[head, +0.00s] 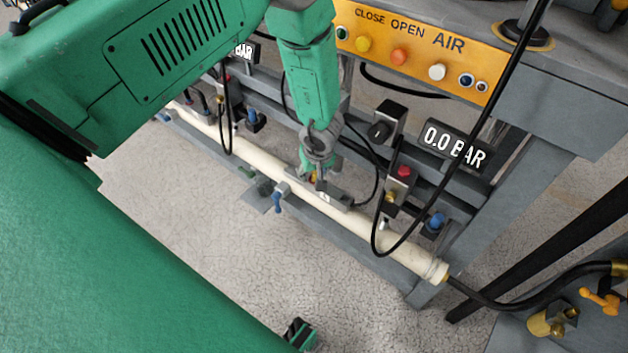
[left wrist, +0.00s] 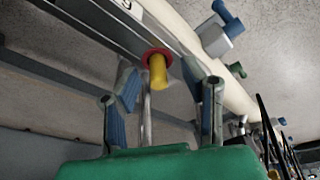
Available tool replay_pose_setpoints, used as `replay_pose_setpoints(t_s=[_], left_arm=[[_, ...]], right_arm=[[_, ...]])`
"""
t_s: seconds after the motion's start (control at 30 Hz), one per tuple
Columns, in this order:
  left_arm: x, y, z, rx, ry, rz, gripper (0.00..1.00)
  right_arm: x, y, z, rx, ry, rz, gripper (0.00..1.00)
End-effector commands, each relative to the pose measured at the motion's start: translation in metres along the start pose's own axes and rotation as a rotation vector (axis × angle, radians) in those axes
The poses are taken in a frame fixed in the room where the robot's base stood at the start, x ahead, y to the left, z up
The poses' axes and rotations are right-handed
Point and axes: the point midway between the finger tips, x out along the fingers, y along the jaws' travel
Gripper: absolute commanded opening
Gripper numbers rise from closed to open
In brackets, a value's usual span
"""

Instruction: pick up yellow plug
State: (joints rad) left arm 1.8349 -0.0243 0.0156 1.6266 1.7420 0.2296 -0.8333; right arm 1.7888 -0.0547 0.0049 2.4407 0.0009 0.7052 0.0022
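The yellow plug (left wrist: 158,72) shows in the left wrist view, sticking out of a red ring on the grey rail by the cream pipe (left wrist: 240,98). My left gripper (left wrist: 161,84) is open, with one blue-grey finger on each side of the plug and a gap to each. The plug's tip lies between the fingertips, and I see no grip on it. In the head view my left gripper (head: 316,168) reaches down to the pipe (head: 350,219), and a small yellow spot by the fingers may be the plug. My right gripper is not in view.
An orange panel (head: 415,47) with several buttons stands above the pipe. A 0.0 BAR display (head: 455,147) and a red button (head: 404,171) are at right. A black hose (head: 376,228) loops over the pipe. A blue-handled valve (head: 278,198) sits just left of the gripper.

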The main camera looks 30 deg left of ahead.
Motion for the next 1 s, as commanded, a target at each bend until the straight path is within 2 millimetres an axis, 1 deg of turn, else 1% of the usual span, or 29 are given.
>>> replay_pose_setpoints(t_s=[0.13,0.17,0.2,0.27,0.6,0.73,0.87,1.0], left_arm=[[-0.001,0.001,0.000,0.001,0.000,0.001,0.38],[-0.001,0.001,0.000,0.001,0.000,0.001,0.34],[-0.001,0.000,0.000,0.001,0.000,0.001,0.20],[-0.001,0.000,0.000,0.001,-0.001,0.001,0.00],[-0.001,0.000,0.000,0.001,-0.001,0.000,0.00],[-0.006,0.000,-0.001,0.001,-0.001,0.000,0.00],[-0.019,0.000,-0.006,-0.002,-0.001,0.001,0.00],[-0.041,-0.001,-0.010,0.001,-0.002,0.001,0.00]], right_arm=[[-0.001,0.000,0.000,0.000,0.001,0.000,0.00],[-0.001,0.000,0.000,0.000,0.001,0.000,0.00],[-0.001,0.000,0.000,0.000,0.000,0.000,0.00],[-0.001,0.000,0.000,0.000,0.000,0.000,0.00],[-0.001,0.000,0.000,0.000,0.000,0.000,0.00],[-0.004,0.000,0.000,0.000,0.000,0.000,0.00],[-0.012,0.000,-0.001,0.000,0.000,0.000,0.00],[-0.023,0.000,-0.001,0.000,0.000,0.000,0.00]])
